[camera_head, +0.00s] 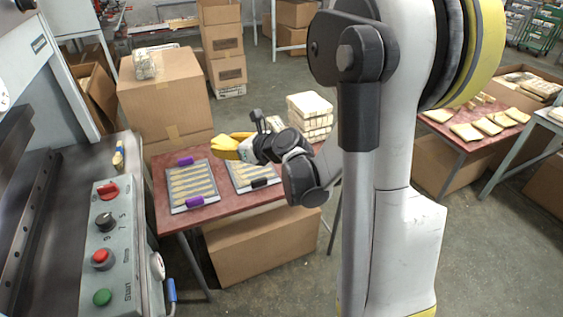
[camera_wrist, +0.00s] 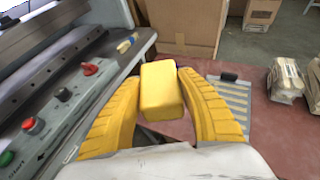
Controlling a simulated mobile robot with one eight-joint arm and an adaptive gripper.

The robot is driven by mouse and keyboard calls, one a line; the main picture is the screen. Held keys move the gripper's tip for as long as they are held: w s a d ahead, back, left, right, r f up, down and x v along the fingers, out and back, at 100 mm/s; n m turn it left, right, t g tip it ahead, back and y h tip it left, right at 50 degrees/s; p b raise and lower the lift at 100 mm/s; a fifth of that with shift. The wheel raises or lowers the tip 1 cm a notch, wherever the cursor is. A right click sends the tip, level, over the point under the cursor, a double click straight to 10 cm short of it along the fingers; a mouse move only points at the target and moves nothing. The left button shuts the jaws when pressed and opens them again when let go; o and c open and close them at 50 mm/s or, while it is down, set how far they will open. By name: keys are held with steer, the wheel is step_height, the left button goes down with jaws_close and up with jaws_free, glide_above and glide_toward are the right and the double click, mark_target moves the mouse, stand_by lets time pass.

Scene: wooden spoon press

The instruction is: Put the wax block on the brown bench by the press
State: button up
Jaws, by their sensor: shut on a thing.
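The wax block (camera_wrist: 161,92) is a smooth yellow block with rounded edges. In the wrist view it sits between the two yellow fingers of my gripper (camera_wrist: 162,76), which are shut on it. In the head view my gripper (camera_head: 226,147) is above the back part of the brown bench (camera_head: 222,208), left of my arm; block and fingers are hard to tell apart there. The bench also shows in the wrist view (camera_wrist: 279,128). The press (camera_head: 62,170), with its grey control panel, stands left of the bench.
Two trays of wooden spoon pieces (camera_head: 190,186) with purple and black clamps lie on the bench. Stacked packs (camera_head: 310,108) stand at its back right. Cardboard boxes (camera_head: 165,92) rise behind it. A brush (camera_head: 118,156) lies on the press table. Bare bench shows around the trays.

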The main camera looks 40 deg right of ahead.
steer(key=w+d+f+m+h+b, duration=0.1)
steer(key=d+f, duration=0.3)
steer(key=d, duration=0.6)
steer(key=d+f+b, duration=0.1)
steer(key=d+f, duration=0.4)
steer(key=d, duration=0.5)
steer(key=s+d+f+b, duration=0.1)
steer(key=s+d+f, duration=0.2)
steer(key=d+f, duration=0.35)
steer(key=s+d+f+b, duration=0.1)
steer(key=s+d+f, duration=0.25)
steer(key=d, duration=0.65)
steer(key=shift+h, duration=0.3)
steer(key=w+a+f+b, duration=0.1)
steer(key=w+f, duration=0.1)
steer(key=w, duration=0.1)
steer(key=w+a+f+b, duration=0.1)
steer(key=w+a+f, duration=0.1)
steer(key=w, duration=0.1)
steer(key=w+a+f+b, duration=0.1)
steer(key=w+f+b, duration=0.1)
steer(key=w, duration=0.2)
steer(key=shift+w+a+f, duration=0.1)
steer(key=shift+a+f, duration=0.05)
steer(key=shift+a, duration=0.25)
step_height(320, 180, down, 4)
steer(key=shift+r+b, duration=0.1)
steer(key=shift+b, duration=1)
steer(key=shift+r, duration=0.1)
steer(key=o, duration=1.2)
